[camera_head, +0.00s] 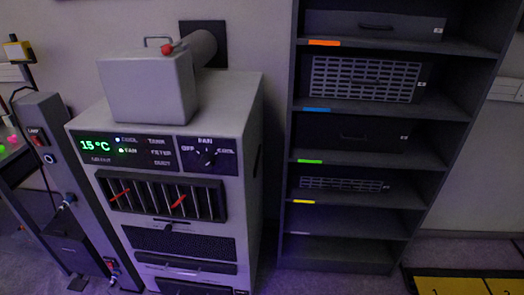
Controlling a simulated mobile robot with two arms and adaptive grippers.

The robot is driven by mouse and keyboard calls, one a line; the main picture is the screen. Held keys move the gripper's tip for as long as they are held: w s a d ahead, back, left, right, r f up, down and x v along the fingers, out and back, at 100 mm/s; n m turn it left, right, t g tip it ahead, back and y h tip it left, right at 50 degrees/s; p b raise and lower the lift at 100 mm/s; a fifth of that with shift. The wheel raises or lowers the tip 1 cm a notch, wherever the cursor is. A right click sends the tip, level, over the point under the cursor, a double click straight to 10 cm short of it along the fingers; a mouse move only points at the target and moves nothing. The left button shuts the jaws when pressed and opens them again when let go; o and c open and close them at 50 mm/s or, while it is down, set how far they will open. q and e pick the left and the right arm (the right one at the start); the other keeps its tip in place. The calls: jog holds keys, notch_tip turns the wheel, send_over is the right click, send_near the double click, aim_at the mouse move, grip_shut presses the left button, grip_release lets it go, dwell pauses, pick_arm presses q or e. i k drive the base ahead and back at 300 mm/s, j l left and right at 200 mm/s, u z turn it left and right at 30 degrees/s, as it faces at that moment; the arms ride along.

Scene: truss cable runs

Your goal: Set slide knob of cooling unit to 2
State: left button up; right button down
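The cooling unit (247,140) is a grey cabinet at the left of the head view. Its lit display (100,146) reads 15 °C in green. A rotary fan knob (207,156) is at the upper right of the front. Below it is a louvred vent (160,196) with two red tabs. Under the vent, a small slide knob (168,228) sits at a short horizontal slot, left of the slot's middle. Any scale numbers beside it are too small to read. Neither of my grippers is in view.
A dark shelf rack (284,180) with colour-tagged shelves and several drawer-like units stands right of the cooling unit. A grey post with a lamp switch (38,137) stands close on the left. Yellow numbered panels (450,286) lie at the lower right. The floor between is clear.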

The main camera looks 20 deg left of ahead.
aim_at(168, 228)
jog(key=u, duration=1.45)
jog(key=k+j, duration=0.05)
